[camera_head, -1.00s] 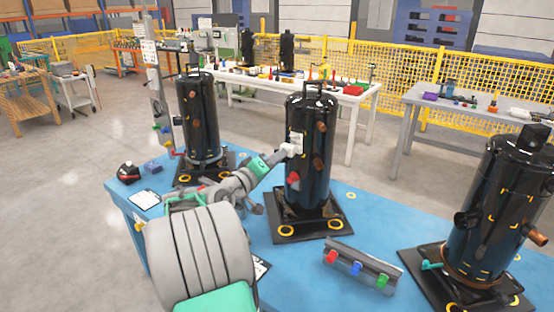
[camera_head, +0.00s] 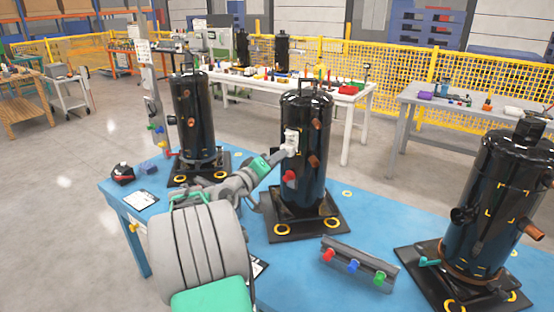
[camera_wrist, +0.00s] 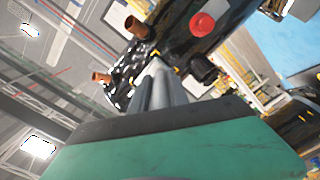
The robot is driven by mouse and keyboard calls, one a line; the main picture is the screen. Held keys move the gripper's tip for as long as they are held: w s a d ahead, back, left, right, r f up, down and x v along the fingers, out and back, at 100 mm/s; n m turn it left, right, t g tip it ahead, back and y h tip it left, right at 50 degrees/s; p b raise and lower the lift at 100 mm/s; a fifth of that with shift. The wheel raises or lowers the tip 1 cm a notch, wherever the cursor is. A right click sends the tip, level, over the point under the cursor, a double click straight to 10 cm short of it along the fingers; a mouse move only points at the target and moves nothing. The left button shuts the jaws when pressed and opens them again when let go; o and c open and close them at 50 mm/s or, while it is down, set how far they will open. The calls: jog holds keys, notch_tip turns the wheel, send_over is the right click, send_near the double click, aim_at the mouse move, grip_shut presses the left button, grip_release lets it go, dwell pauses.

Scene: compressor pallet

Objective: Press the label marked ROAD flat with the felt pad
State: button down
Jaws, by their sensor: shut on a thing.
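My arm reaches over the blue table to the middle black compressor (camera_head: 303,190). My gripper (camera_head: 284,151) is at the upper left side of its shell, right by a small pale patch (camera_head: 291,137). The patch looks like a label, but no word can be read on it. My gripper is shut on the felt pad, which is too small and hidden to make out. In the wrist view the grey fingers (camera_wrist: 160,85) point at the black shell, and I cannot tell if they touch it.
The middle compressor has copper stubs and a red cap (camera_head: 289,175). Other black compressors stand at left (camera_head: 196,120) and right (camera_head: 495,205). A grey rack (camera_head: 360,263) with red, blue and green knobs lies in front. A white sheet (camera_head: 140,200) lies at the table's left.

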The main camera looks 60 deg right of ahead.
jog(key=shift+d, duration=0.4)
jog(key=shift+a, duration=0.1)
dwell(0.6)
jog(key=shift+w+a+b, duration=0.2)
jog(key=shift+a+b, duration=0.35)
jog(key=shift+a, duration=1.05)
